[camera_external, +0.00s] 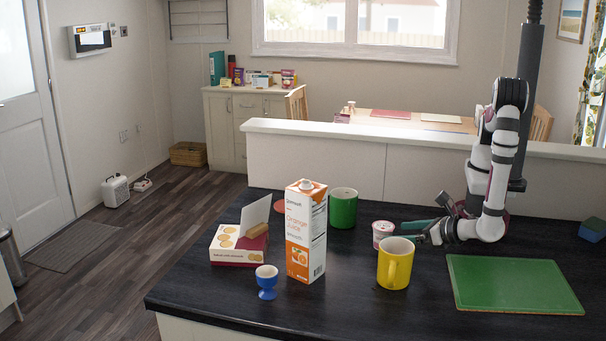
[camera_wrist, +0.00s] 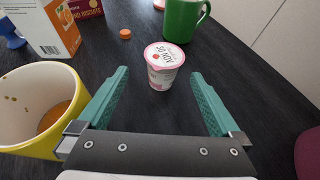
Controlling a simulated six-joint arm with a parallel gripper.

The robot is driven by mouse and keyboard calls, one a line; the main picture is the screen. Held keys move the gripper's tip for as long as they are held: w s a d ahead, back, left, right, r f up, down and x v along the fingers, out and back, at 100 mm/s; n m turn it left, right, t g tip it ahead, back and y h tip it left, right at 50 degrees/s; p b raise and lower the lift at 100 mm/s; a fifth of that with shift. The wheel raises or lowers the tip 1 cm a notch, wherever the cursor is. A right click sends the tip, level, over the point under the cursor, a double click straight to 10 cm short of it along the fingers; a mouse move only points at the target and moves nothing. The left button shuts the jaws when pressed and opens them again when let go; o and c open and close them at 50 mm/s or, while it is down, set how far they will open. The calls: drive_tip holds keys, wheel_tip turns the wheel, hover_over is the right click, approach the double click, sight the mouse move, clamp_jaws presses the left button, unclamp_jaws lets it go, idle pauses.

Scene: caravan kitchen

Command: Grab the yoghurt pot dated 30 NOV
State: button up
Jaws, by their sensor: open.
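The yoghurt pot (camera_external: 382,233) is small, white and pink, and stands upright on the dark counter. In the external view my gripper (camera_external: 414,231) is low over the counter, just right of the pot.
A yellow mug (camera_external: 394,268) with brownish contents stands close left of my gripper in the wrist view. A green mug (camera_external: 343,208), an orange juice carton (camera_external: 306,235), a biscuit box (camera_external: 232,250) and a blue egg cup (camera_external: 267,284) stand further left. A green board (camera_external: 512,284) lies at right.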

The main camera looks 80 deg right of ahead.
sight(375, 228)
drive_tip(key=x, duration=0.5)
drive_tip(key=r+x, duration=0.1)
drive_tip(key=x, duration=0.2)
drive_tip(key=shift+w+d+f, duration=0.15)
drive_tip(key=shift+w+d, duration=0.2)
drive_tip(key=shift+d, duration=0.1)
drive_tip(key=c, duration=1.5)
